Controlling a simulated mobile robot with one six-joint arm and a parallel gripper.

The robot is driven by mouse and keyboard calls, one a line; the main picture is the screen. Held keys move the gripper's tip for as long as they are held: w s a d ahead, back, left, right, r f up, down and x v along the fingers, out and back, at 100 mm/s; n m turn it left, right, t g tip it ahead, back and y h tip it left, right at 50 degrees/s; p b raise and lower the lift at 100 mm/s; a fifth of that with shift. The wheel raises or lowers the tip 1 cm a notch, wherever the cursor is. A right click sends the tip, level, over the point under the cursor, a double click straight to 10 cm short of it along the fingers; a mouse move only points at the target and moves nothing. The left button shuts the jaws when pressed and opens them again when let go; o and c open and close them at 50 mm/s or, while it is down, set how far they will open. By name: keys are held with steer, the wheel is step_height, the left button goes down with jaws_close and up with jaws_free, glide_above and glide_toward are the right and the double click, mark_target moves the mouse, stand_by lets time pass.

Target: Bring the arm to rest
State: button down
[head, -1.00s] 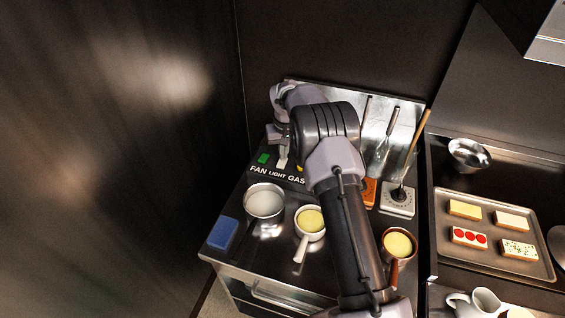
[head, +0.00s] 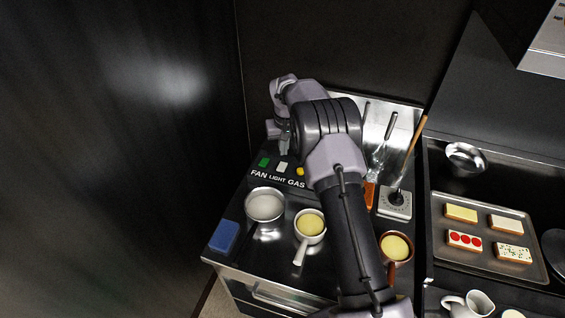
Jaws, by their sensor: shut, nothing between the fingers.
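My gripper (head: 284,150) is shut and empty at the end of my bent arm, which reaches across the counter to its back left. It points down just above and behind the white switch (head: 281,167) over the word LIGHT. A small gap seems to show between the fingertips and the switch. The green switch (head: 264,162) over FAN is left of it, and the yellow one (head: 300,171) over GAS is right of it, close to my arm.
A steel pot (head: 265,204), a white pan (head: 310,224) and a copper pan (head: 396,247) stand on the counter near my arm. A blue sponge (head: 223,237) lies at the front left. Utensils (head: 407,150) stand behind right. A tray (head: 440,252) holds several food slices.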

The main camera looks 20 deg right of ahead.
step_height(320, 180, up, 2)
steer(key=shift+r+p, duration=0.2)
steer(key=shift+p, duration=0.35)
steer(key=s+a+r+m+t+y+b, duration=0.1)
steer(key=s+a+r+b, duration=0.3)
steer(key=s+r, duration=0.45)
steer(key=s+a+r+m+t+b, duration=0.1)
steer(key=s+a+r+b, duration=0.1)
steer(key=s+r+b, duration=0.6)
steer(key=s+a+f+b, duration=0.1)
steer(key=s+f, duration=0.2)
steer(key=s, duration=0.5)
steer(key=s+a+f+m+t+b, duration=0.1)
steer(key=s+f+b, duration=0.1)
steer(key=s, duration=0.7)
steer(key=s+a+f+t+y+b, duration=0.1)
steer(key=s+f, duration=0.2)
steer(key=s, duration=0.6)
steer(key=shift+a+f+m+b, duration=0.25)
steer(key=shift+f+m+b, duration=0.05)
steer(key=shift+f, duration=0.1)
